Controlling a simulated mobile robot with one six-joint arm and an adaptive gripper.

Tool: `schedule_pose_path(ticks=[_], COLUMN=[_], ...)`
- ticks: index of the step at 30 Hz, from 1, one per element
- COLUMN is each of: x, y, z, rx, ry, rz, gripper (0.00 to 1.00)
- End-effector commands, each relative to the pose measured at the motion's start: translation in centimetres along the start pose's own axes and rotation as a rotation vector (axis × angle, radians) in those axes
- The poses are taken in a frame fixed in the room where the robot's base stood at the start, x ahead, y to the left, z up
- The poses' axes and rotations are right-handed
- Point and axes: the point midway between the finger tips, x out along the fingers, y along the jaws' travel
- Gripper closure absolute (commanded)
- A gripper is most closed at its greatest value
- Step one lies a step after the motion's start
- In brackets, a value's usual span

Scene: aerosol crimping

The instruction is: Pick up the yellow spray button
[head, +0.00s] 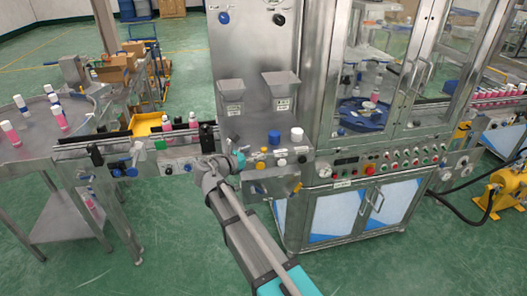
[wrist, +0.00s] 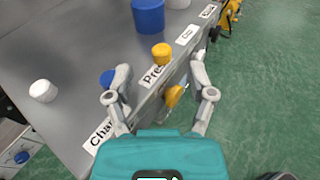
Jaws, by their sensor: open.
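A small yellow button (wrist: 161,51) stands upright near the front edge of a grey steel table (wrist: 75,40). It appears tiny in the head view (head: 264,150). My gripper (wrist: 160,66) is open and empty, its two fingers spread to the left and right of the yellow button in the wrist view, with no clear contact. In the head view my gripper (head: 238,160) is at the table's front edge. A second yellow knob (wrist: 174,96) is on the table's front face, below the edge and between the fingers in the picture.
A small blue piece (wrist: 107,78) lies close to my left finger. A white piece (wrist: 43,90) and a large blue cylinder (wrist: 148,15) also stand on the table. Labels line its front edge. Two grey bins (head: 281,88) hang behind. Green floor lies in front.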

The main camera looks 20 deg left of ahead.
Motion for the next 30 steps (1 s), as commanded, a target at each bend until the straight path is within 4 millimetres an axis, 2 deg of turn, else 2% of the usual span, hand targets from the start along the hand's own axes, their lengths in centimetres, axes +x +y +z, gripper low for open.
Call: schedule_pose_path(ticks=[11,22,30], x=[0.5,4.4,5.2], y=[0.0,-0.1,-0.1], z=[-0.1,-0.3,-0.2], rx=[0.000,0.001,0.000], ry=[0.000,0.000,0.000], rz=[-0.001,-0.001,0.001], gripper=[0.29,0.29,0.29])
